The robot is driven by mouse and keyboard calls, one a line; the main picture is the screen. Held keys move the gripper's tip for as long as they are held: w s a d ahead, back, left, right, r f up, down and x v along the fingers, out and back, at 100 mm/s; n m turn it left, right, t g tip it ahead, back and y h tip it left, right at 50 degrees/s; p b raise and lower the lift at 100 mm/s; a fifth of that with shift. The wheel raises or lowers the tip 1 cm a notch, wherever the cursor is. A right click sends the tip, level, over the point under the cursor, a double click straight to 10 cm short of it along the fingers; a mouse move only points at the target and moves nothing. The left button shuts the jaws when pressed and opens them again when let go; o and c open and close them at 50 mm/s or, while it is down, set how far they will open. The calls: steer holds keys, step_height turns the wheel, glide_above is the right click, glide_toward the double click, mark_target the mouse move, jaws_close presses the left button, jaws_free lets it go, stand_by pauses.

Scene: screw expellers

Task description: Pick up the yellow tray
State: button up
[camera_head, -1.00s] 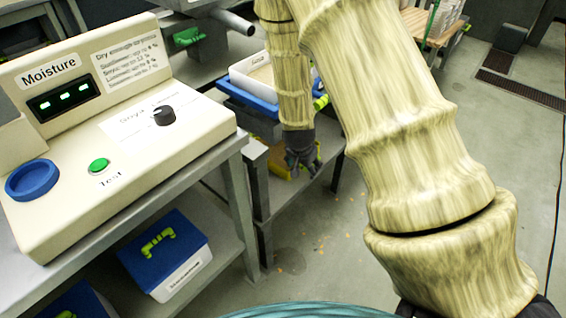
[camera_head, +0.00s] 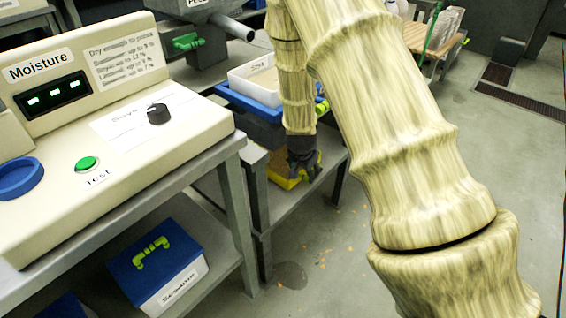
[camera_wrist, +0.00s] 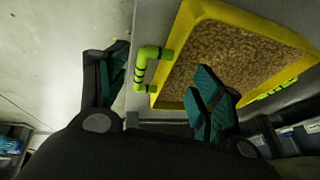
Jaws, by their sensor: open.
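The yellow tray (camera_wrist: 181,40), filled with brown grainy material, sits on a grey shelf (camera_wrist: 152,18) in the wrist view. A bright green handle (camera_wrist: 143,62) stands out from its left side, and another green handle shows at its right edge. My gripper (camera_wrist: 162,88) is open. One dark finger is left of the near handle and the other overlaps the tray's lower part, so the handle appears between them. I cannot tell whether either finger touches. In the head view my gripper (camera_head: 304,160) is over the tray (camera_head: 287,183), hiding much of it.
A white bin of material in a blue tray (camera_head: 237,97) stands above and behind the yellow tray. The moisture meter (camera_head: 120,135) is on a bench at left. A blue-lidded box (camera_head: 158,262) sits below it. Open floor (camera_head: 400,120) lies to the right.

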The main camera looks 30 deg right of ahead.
steer(key=x, duration=0.1)
steer(key=b+x, duration=0.2)
steer(key=x, duration=0.1)
steer(key=shift+s+d+f, duration=0.15)
steer(key=shift+s+d, duration=0.15)
steer(key=shift+d, duration=0.05)
steer(key=shift+w+d+f, duration=0.15)
steer(key=shift+w+f, duration=0.05)
steer(key=shift+f, duration=0.05)
steer(key=shift+c, duration=0.2)
steer(key=c, duration=1.4)
jaws_close()
steer(key=shift+r, duration=0.2)
